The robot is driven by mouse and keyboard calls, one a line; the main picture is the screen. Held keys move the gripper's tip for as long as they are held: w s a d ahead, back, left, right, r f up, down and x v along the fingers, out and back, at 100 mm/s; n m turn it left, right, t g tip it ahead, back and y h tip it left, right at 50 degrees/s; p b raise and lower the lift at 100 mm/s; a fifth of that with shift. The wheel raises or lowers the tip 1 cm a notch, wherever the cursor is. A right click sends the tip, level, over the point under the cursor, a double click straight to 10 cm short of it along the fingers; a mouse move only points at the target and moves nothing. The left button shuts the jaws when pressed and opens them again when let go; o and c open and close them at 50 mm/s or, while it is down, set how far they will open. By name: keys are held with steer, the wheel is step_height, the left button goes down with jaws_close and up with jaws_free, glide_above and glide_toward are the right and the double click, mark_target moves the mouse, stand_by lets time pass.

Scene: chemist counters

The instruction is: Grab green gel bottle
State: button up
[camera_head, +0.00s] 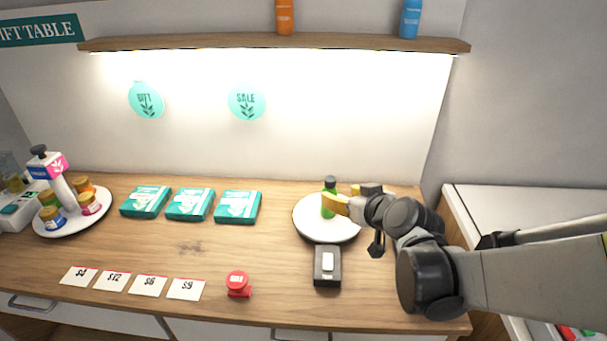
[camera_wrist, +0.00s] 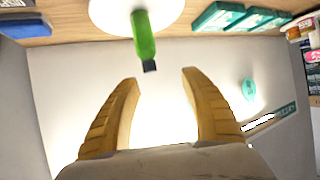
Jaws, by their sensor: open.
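The green gel bottle (camera_head: 328,199) with a dark cap stands upright on a round white plate (camera_head: 318,230) on the wooden counter. My gripper (camera_head: 345,203) is at the bottle's right side in the head view, close to it. In the wrist view the bottle (camera_wrist: 144,35) appears upside down, ahead of the fingers and nearer the left one. My gripper (camera_wrist: 160,78) is open and empty there, with its yellow fingers spread apart. Whether a finger touches the bottle is not clear.
A black device (camera_head: 327,266) lies in front of the plate. Teal boxes (camera_head: 238,207) lie to the left. A red stamp-like object (camera_head: 238,284) and price cards (camera_head: 148,285) line the front. A shelf (camera_head: 200,44) overhangs the back.

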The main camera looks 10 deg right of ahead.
mark_target(332, 184)
steer(key=shift+t, duration=0.4)
steer(key=w+f, duration=0.1)
steer(key=w, duration=0.1)
steer(key=w+d+f+b, duration=0.1)
steer(key=w, duration=0.1)
steer(key=w+d+f+b, duration=0.1)
steer(key=w, duration=0.1)
steer(key=shift+w, duration=0.1)
steer(key=b+x, duration=0.2)
steer(key=x, duration=0.4)
steer(key=shift+a+f+b, duration=0.1)
steer(key=shift+b, duration=0.25)
jaws_close()
